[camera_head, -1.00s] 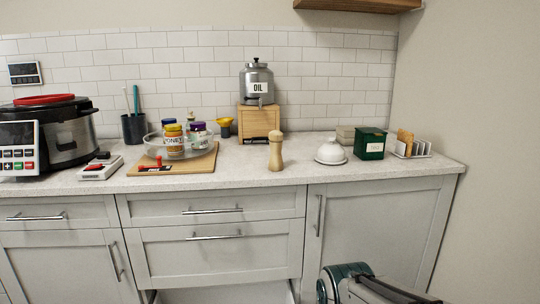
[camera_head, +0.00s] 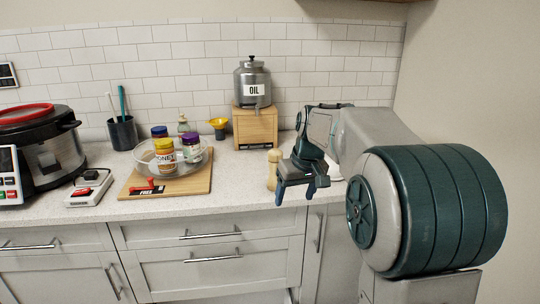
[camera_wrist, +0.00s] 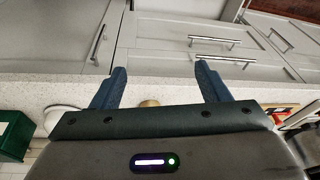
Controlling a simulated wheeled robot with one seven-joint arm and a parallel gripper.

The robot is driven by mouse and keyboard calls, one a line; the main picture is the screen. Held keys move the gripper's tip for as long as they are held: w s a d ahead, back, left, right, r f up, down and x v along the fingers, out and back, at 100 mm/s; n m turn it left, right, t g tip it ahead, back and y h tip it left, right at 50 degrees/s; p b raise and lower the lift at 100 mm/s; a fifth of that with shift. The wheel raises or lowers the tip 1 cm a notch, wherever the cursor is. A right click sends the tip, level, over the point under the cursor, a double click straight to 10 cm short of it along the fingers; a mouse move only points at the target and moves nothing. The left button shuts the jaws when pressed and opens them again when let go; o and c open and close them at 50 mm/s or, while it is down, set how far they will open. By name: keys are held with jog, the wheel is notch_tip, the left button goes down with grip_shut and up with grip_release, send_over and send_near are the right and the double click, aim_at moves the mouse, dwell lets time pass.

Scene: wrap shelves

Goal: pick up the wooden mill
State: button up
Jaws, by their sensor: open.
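The wooden mill (camera_head: 272,168) is a pale, upright wooden cylinder near the counter's front edge. In the head view it stands just left of my gripper (camera_head: 296,195), which partly hides it. In the wrist view only the round top of the mill (camera_wrist: 149,103) shows, between my two blue fingers and just above the gripper body's edge. My gripper also shows in the wrist view (camera_wrist: 163,82), with its fingers spread apart and nothing between the fingertips. The fingers point down past the counter's front edge in the head view.
A wooden board (camera_head: 198,184) with a glass bowl of jars lies left of the mill. Behind stands a wooden box (camera_head: 255,130) bearing the oil dispenser (camera_head: 252,84). In the wrist view a green box (camera_wrist: 14,136) and a white dome (camera_wrist: 64,114) are at left.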

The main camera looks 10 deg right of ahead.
aim_at(276, 150)
jog(key=w+d+r+n+t+p, duration=0.1)
jog(key=w+r+n+p, duration=0.2)
jog(key=w+r+p, duration=1)
jog(key=shift+y, duration=0.3)
jog(key=w+f+b, duration=0.1)
jog(key=w+f, duration=0.2)
jog(key=w+a+f+b, duration=0.1)
jog(key=w+f, duration=0.2)
jog(key=w, duration=0.1)
jog(key=shift+w+a+f, duration=0.15)
jog(key=shift+a+f, duration=0.05)
jog(key=shift+f, duration=0.05)
jog(key=shift+p+x, duration=0.65)
jog(key=shift+x, duration=2.45)
jog(key=shift+s, duration=0.2)
jog(key=shift+c, duration=0.3)
jog(key=c, duration=1.4)
jog(key=shift+c, duration=0.2)
